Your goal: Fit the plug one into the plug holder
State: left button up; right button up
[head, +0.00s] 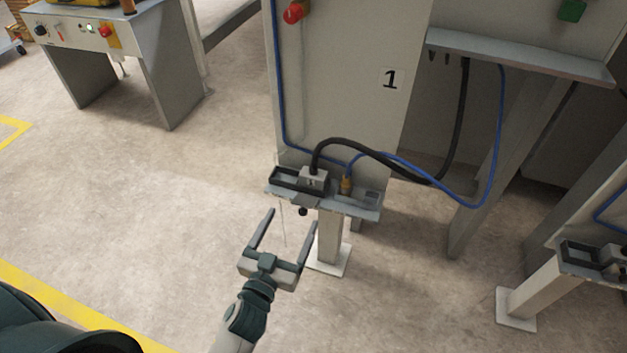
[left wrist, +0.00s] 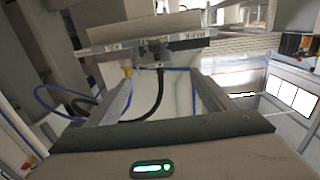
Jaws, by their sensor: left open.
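Below the cabinet panel marked 1, a small metal shelf on a post carries a black open-topped holder (head: 288,180), likely the plug holder. A grey plug (head: 313,178) with a thick black cable sits at the holder's right end; I cannot tell whether it is seated. A brass connector (head: 346,185) on a blue cable stands to its right, and shows in the left wrist view (left wrist: 127,70). My left gripper (head: 292,217) is open and empty, in front of and below the shelf, fingers pointing toward it. My right gripper is out of view.
The shelf's edge (head: 360,211) and white post (head: 329,238) are close to my left gripper. The black cable (head: 395,165) and blue cable (head: 470,204) loop to the right. A similar holder station (head: 580,255) stands at the right.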

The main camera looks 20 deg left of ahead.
aim_at(311, 182)
pick_arm(q)
jog(key=w, duration=1.1)
jog(key=shift+d, duration=0.2)
jog(key=shift+w, duration=0.1)
jog(key=shift+w+d, duration=0.15)
jog(key=shift+w, duration=1.15)
jog(key=shift+w+d, duration=0.1)
jog(key=shift+w, duration=1.15)
jog(key=shift+r, duration=0.1)
jog(key=c, duration=1.4)
